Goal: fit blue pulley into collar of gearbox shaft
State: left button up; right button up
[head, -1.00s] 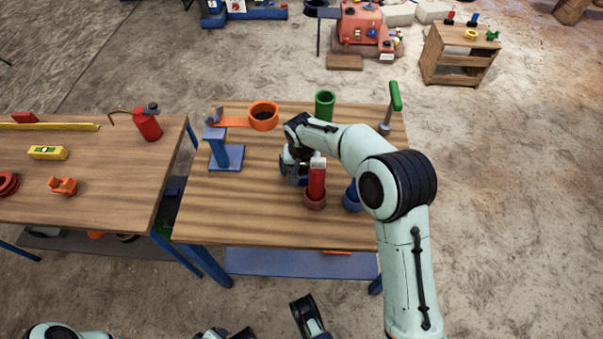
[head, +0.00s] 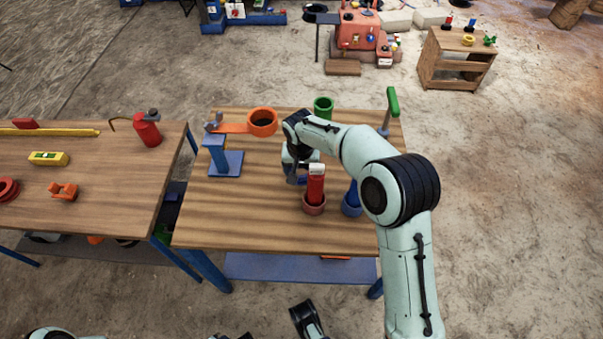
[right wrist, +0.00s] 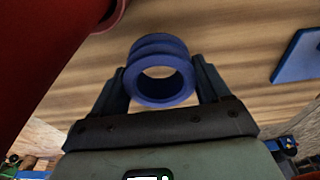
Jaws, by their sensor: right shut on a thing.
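The blue pulley (right wrist: 160,72), a grooved ring with an open bore, sits between the fingers of my right gripper (right wrist: 160,85) in the right wrist view. The gripper is shut on it, above the wooden table. In the head view my right gripper (head: 294,178) is just left of the red cylinder, and I cannot make out the pulley there. A red machine (head: 360,36) stands on the floor at the back; I cannot tell whether it is the gearbox, and no shaft collar is clear.
On the table (head: 240,220), a red cylinder (head: 316,186) stands in a collar, with a blue one (head: 352,200) beside it. A blue stand (head: 222,160) holds an orange ring (head: 262,122). A green cup (head: 323,107) and green-handled tool (head: 392,105) stand behind. The front left is clear.

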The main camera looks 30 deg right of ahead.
pick_arm(q)
jog(key=s+d+r+g+h+p, duration=0.1)
jog(key=s+d+r+g+p, duration=0.1)
jog(key=s+d+r+p, duration=0.1)
jog(key=s+r+p, duration=0.1)
jog(key=s+r, duration=0.1)
jog(key=s, duration=0.1)
jog(key=shift+s+m, duration=0.3)
pick_arm(e)
notch_tip(320, 180, up, 17)
jog(key=shift+f, duration=0.2)
